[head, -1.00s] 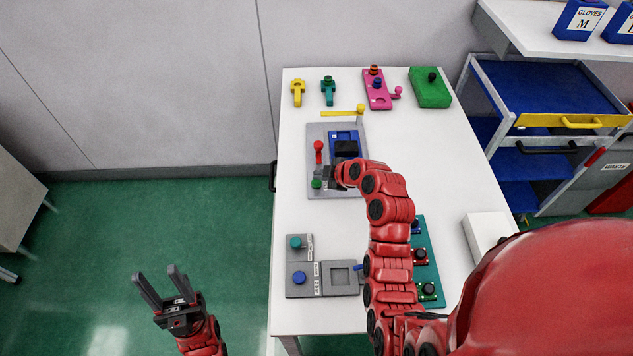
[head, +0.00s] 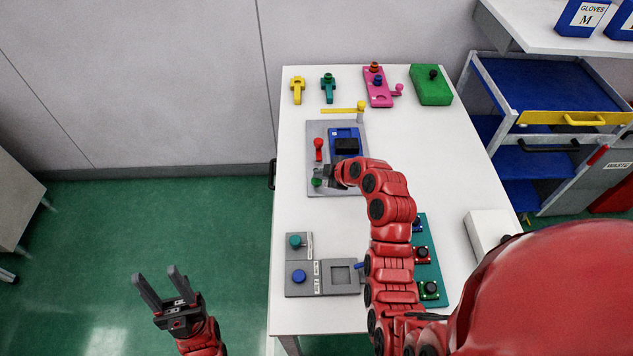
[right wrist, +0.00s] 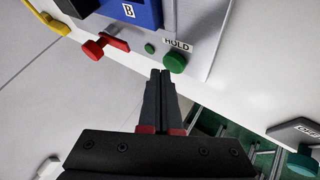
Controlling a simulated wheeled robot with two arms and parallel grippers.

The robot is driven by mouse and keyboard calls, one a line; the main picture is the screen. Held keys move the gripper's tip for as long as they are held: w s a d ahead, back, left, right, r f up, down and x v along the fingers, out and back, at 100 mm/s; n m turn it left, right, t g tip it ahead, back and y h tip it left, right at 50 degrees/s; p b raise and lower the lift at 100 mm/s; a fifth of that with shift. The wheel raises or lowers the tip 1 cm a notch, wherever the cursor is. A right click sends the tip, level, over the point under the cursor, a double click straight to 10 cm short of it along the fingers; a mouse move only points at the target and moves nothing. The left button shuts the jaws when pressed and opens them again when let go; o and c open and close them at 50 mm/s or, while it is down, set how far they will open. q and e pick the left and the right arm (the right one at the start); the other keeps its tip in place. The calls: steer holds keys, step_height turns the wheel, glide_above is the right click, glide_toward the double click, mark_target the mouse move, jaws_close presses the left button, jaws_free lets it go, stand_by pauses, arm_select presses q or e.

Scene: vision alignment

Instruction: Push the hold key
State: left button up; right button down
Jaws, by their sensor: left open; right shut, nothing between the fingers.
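The hold key is a round green button (right wrist: 174,62) beside a HOLD label (right wrist: 177,44) on a grey panel (right wrist: 204,50). In the head view the green key (head: 316,183) sits at the panel's near left corner. My right gripper (right wrist: 162,73) is shut and empty, its fingertips just short of the key in the wrist view; I cannot tell whether they touch it. In the head view my right gripper (head: 331,178) is close to the key's right side. My left gripper (head: 161,289) is open and empty, left of the table over the floor.
A red knob (right wrist: 94,48), a small green dot (right wrist: 149,48) and a blue block marked B (right wrist: 140,10) share the panel. A grey two-button fixture (head: 340,290) is nearer on the white table (head: 440,165).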

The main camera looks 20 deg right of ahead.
mark_target(320, 182)
steer(key=shift+f+b, duration=0.45)
steer(key=shift+b, duration=0.15)
stand_by(0.8)
steer(key=shift+r, duration=0.85)
step_height(320, 182, up, 6)
steer(key=shift+b, duration=0.4)
stand_by(0.6)
